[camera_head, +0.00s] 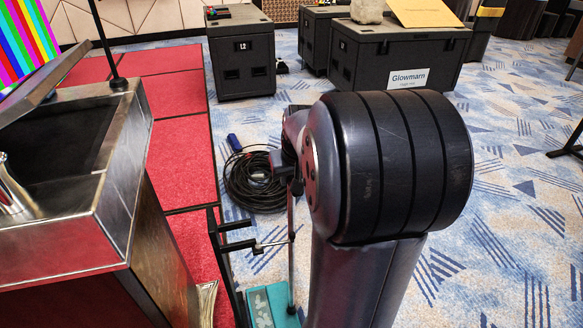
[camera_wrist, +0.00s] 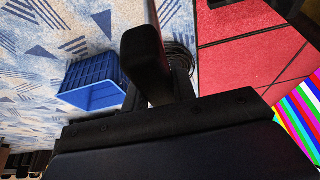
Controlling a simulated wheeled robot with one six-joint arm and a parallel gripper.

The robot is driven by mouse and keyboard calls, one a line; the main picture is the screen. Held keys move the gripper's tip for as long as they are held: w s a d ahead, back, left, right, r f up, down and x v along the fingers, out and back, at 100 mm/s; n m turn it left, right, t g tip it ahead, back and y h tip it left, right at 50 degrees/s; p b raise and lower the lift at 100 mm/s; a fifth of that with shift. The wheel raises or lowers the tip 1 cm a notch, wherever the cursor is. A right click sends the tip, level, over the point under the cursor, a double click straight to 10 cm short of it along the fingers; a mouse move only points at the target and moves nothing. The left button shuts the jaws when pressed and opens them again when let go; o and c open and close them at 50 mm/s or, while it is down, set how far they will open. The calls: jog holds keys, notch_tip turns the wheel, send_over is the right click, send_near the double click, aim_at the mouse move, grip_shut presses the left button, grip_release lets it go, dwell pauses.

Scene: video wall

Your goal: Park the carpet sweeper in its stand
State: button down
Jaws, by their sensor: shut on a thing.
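The carpet sweeper has a thin upright pole (camera_head: 291,245) and a teal head with pale patches (camera_head: 262,308) on the floor, cut off by the lower picture edge. My gripper (camera_head: 294,184) is shut on the upper part of the pole, mostly hidden behind my arm. A black post with short prongs (camera_head: 238,236), seemingly the stand, rises just left of the pole. A thin rod reaches from near the prongs to the pole; I cannot tell whether they touch. In the wrist view a dark block fills the middle and hides the grip.
A coiled black cable (camera_head: 254,182) lies on the carpet behind the pole. A metal-topped counter (camera_head: 118,215) stands close at left, beside red floor panels (camera_head: 180,95). Black cases (camera_head: 242,60) stand at the back. A blue crate (camera_wrist: 92,84) shows in the wrist view. Patterned carpet is open at right.

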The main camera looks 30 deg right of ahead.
jog(key=shift+w+f, duration=0.1)
jog(key=shift+f, duration=0.3)
jog(key=c, duration=1.2)
grip_release()
jog(key=shift+f, duration=0.1)
jog(key=shift+o, duration=0.2)
jog(key=shift+r, duration=0.55)
jog(key=p+v, duration=0.2)
jog(key=v, duration=0.9)
jog(key=shift+s+r+p, duration=0.1)
jog(key=shift+s+p, duration=0.2)
jog(key=shift+p, duration=0.05)
